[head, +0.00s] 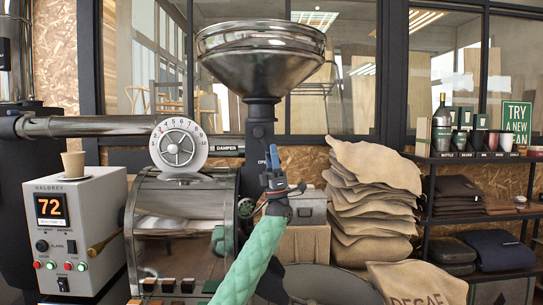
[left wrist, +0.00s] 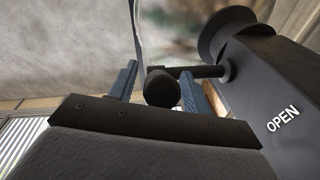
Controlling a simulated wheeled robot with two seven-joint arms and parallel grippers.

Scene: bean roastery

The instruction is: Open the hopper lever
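The steel hopper (head: 262,58) stands above the roaster on a dark neck (head: 260,118) with a partly covered OPEN label. The same dark housing (left wrist: 285,100) shows at the right of the left wrist view with OPEN on it. The hopper lever (left wrist: 205,72) is a dark rod running left from a round pivot to a black knob (left wrist: 162,88). My left gripper (head: 273,158) is at the neck, hiding most of the lever in the head view. In the left wrist view its blue fingers (left wrist: 160,76) are apart, with the knob between them. A gap shows at the left finger. My right gripper is not in view.
A damper dial (head: 179,145) is left of the neck. A control box (head: 78,232) reading 72 with a cup on top stands at the left. Stacked sacks (head: 372,195) and a shelf (head: 480,157) are at the right.

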